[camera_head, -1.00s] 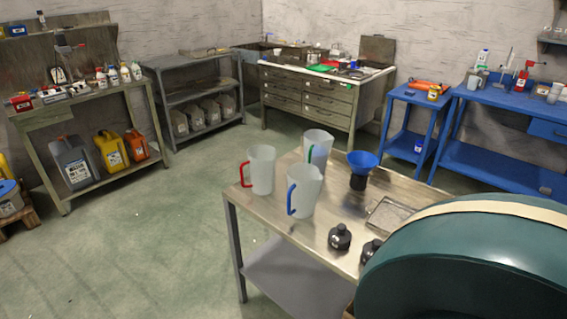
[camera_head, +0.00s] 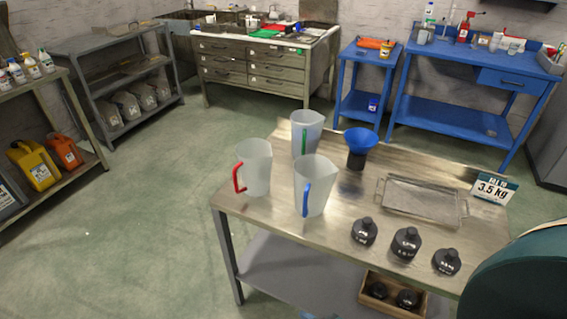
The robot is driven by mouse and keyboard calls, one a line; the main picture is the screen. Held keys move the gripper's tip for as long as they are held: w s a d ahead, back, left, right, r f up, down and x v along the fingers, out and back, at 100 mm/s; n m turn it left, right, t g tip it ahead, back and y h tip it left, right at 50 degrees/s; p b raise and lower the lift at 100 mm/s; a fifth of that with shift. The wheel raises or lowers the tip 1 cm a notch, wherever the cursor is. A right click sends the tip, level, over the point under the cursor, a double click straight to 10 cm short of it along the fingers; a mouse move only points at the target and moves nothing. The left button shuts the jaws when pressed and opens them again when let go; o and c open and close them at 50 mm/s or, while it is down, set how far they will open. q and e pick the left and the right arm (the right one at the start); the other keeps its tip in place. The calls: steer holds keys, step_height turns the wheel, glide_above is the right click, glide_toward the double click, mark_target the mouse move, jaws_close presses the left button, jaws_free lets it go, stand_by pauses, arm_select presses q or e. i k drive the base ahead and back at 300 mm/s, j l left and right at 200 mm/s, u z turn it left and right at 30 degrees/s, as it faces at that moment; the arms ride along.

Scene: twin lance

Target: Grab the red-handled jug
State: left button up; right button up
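The red-handled jug (camera_head: 257,168) is a frosted, translucent jug standing upright near the left end of the metal table (camera_head: 340,222). Its red handle (camera_head: 238,178) faces left. A blue-handled jug (camera_head: 314,187) stands to its right and closer to me. A green-handled jug (camera_head: 306,131) stands behind them. The jugs stand apart from any gripper. Neither of my grippers is in view.
A teal rounded shape (camera_head: 520,285) fills the lower right corner. Open floor (camera_head: 140,220) lies left of the table.

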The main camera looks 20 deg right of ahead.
mark_target(254, 155)
steer(key=i+j+z, duration=0.2)
steer(key=z, duration=0.2)
steer(key=i+j+z, duration=0.15)
steer(key=z, duration=0.25)
steer(key=i+j+z, duration=0.1)
steer(key=j+z, duration=0.35)
steer(key=l, duration=0.1)
